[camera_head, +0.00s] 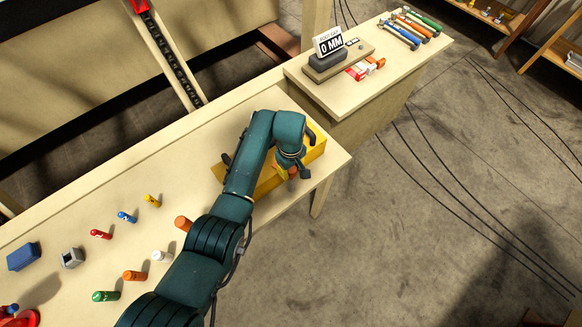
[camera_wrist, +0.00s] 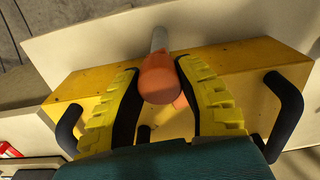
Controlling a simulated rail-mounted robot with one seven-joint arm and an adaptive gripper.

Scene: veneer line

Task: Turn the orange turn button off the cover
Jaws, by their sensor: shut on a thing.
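My gripper (camera_wrist: 158,78) is over the yellow box (camera_wrist: 92,82), with its yellow fingers on both sides of a rounded orange piece, the turn button (camera_wrist: 159,80). The fingers are shut on it. A grey pin (camera_wrist: 159,39) shows just beyond the button. A smaller orange part (camera_wrist: 181,103) shows below it between the fingers. I cannot tell where the cover ends and the box begins. In the head view the yellow box (camera_head: 268,180) sits at the table's right end, partly hidden by my arm. My gripper (camera_head: 287,170) is small there.
Black handles (camera_wrist: 286,108) (camera_wrist: 68,131) stand at both ends of the box. Several coloured pegs, including a white one (camera_head: 161,257), and a blue block (camera_head: 23,257) stand on the table's left. A side bench (camera_head: 405,63) holds a 0 MM display (camera_head: 330,44) and hammers (camera_head: 420,22).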

